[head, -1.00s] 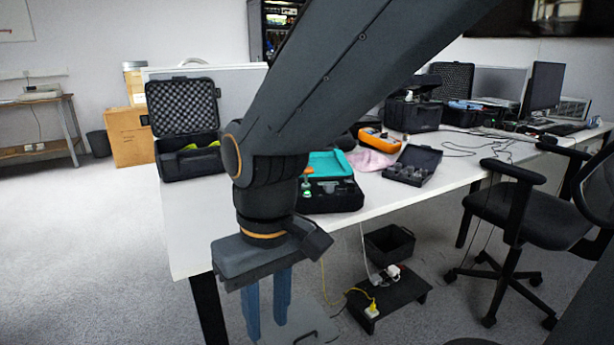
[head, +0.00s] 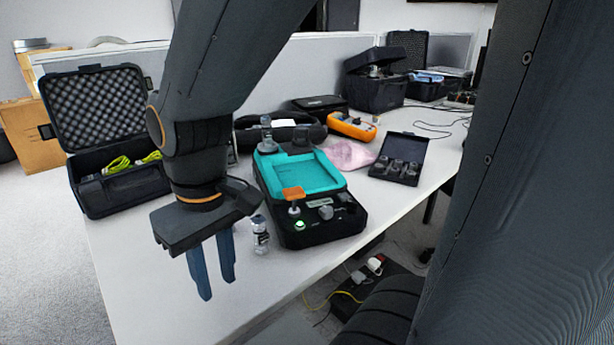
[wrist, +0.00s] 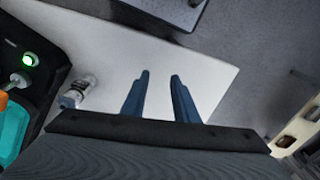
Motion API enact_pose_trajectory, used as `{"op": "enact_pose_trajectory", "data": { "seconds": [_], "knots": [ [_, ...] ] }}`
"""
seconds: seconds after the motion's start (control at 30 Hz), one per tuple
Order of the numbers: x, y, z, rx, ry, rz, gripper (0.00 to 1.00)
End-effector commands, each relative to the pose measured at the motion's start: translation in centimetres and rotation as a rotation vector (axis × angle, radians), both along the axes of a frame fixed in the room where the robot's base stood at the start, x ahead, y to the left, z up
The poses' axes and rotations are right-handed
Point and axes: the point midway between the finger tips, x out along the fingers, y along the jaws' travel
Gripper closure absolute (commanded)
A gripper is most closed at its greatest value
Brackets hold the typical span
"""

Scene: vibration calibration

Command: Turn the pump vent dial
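The black and teal pump unit (head: 282,227) stands on the table, right of my gripper (head: 217,290) in the head view. Its front panel carries an orange-topped knob (head: 293,193), a grey knob (head: 326,212) and a lit green button (head: 300,225). I cannot tell which knob is the vent dial. My gripper is open and empty, its two blue fingers apart and pointing down beside the pump. In the wrist view, white tabletop lies beyond the fingers (wrist: 159,77), and part of the pump (wrist: 52,62) with the green button (wrist: 29,59) shows at the left edge.
An open black case (head: 92,195) is at the left. An orange meter (head: 352,126), a pink cloth (head: 348,154) and a small open case (head: 380,170) lie beyond the pump. The table's front corner is bare.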

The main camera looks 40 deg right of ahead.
Motion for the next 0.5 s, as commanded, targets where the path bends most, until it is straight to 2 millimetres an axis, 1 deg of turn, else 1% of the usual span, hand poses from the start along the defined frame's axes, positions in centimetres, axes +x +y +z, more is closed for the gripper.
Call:
{"op": "enact_pose_trajectory", "data": {
  "seconds": [0.03,0.1,0.27,0.37,0.47,0.5],
  "knots": [
    [0.3,-1.0,1.8,-0.004,-0.001,-0.005,0.73],
    [1.1,-2.4,3.1,-0.008,-0.008,-0.004,0.73],
    [2.7,-5.9,5.6,-0.02,-0.02,0.009,0.73],
    [3.5,-8.5,7.0,-0.028,-0.025,0.021,0.73],
    [4.1,-11.6,8.2,-0.037,-0.025,0.042,0.73],
    [4.2,-13.0,8.5,-0.04,-0.023,0.053,0.73]
  ]
}}
